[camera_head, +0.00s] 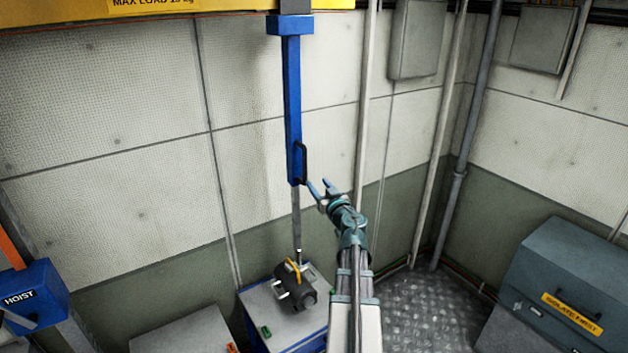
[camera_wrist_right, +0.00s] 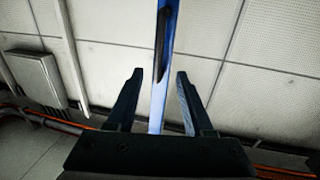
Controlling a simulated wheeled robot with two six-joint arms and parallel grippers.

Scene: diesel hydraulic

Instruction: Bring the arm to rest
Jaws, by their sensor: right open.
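My right gripper (camera_head: 320,187) is open and empty in the head view, beside the lower end of a blue vertical hoist column (camera_head: 292,110). A black handle (camera_head: 302,161) sits on the column's right side, just above the fingertips. In the right wrist view the two fingers (camera_wrist_right: 158,92) stand apart, with the blue column (camera_wrist_right: 160,110) and its dark handle (camera_wrist_right: 162,45) showing beyond the gap. I cannot tell from these views whether a finger touches the column. My left gripper is not in view.
Below the column, a rod ends at a dark machine part (camera_head: 293,290) with a yellow strap, on a grey-topped blue stand (camera_head: 262,318). A blue box marked HOIST (camera_head: 36,293) is at left. A grey case (camera_head: 565,285) stands at right. Chequered floor (camera_head: 430,305) is clear between.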

